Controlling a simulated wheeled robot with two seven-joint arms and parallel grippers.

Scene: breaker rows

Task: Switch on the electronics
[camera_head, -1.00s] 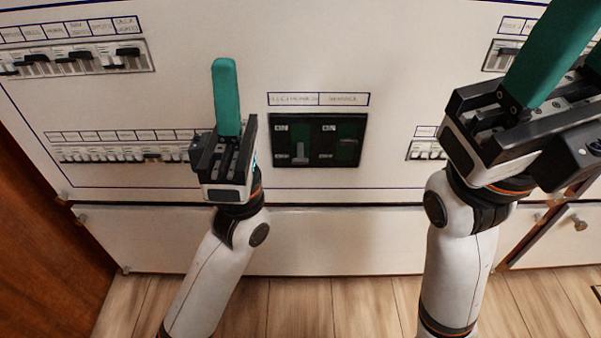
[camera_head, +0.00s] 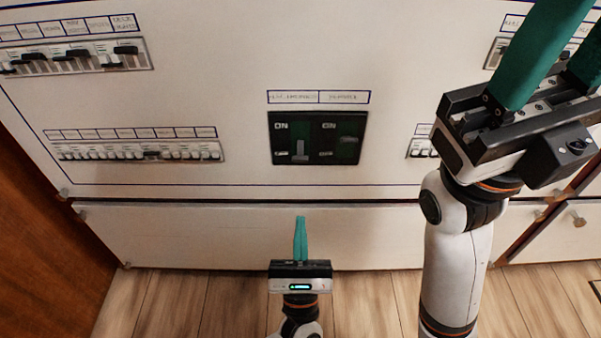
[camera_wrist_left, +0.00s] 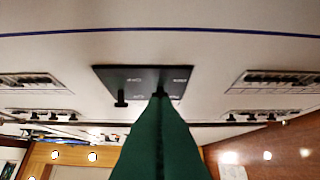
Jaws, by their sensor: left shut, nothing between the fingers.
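A black switch panel (camera_head: 318,160) with ON markings is set in the white wall, and it also shows in the left wrist view (camera_wrist_left: 110,80). Its left switch (camera_head: 300,150) has its lever low in the slot; its right switch (camera_head: 350,139) has its lever higher. The label strip (camera_head: 318,97) above is too blurred to read surely. My left gripper (camera_head: 300,220) is shut and empty, below the panel and apart from it in the head view. Its green fingers cover part of the panel's lower edge in the wrist view. My right gripper (camera_head: 568,50) is open at the right, its fingertips cut off.
Breaker rows (camera_head: 75,57) and (camera_head: 140,151) lie left of the panel. Another row (camera_head: 422,148) is partly hidden by my right arm. A white lower cabinet front (camera_head: 180,235) runs beneath, with knobs.

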